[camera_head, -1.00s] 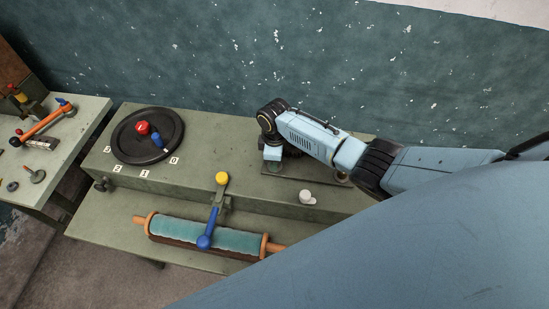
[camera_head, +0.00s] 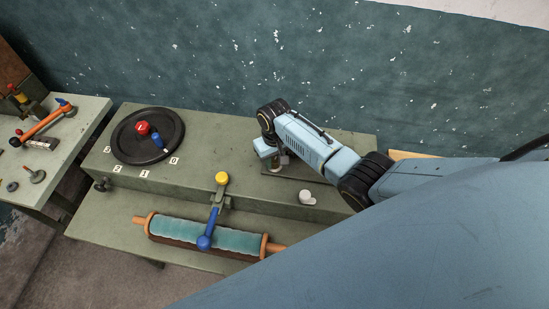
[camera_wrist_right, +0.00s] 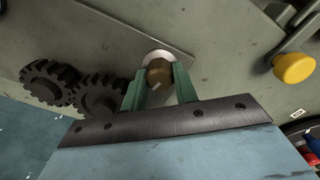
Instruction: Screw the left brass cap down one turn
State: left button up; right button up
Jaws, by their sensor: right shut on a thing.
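A brass cap (camera_wrist_right: 158,74) with a pale mark sits in a white ring on a flat plate (camera_wrist_right: 125,30) in the right wrist view. My right gripper (camera_wrist_right: 159,88) has its two green fingers on either side of the cap, shut on it. In the head view my right gripper (camera_head: 273,162) is over the plate at the back of the green bench, and the cap is mostly hidden there. I see only one brass cap, so I cannot compare it with another. My left gripper is not in view.
Two dark gears (camera_wrist_right: 48,82) lie beside the cap. A pale knob (camera_head: 306,197) stands to the right, and a black dial (camera_head: 171,150) with red and blue knobs to the left.

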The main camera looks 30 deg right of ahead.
jog(key=m, duration=0.3)
jog(key=shift+w+r+m, duration=0.1)
jog(key=shift+m, duration=0.3)
jog(key=m, duration=0.4)
jog(key=shift+m, duration=0.3)
jog(key=m, duration=1.2)
jog(key=shift+m, duration=0.3)
jog(key=m, duration=0.3)
jog(key=shift+m, duration=0.3)
jog(key=m, duration=0.4)
jog(key=shift+m, duration=2.1)
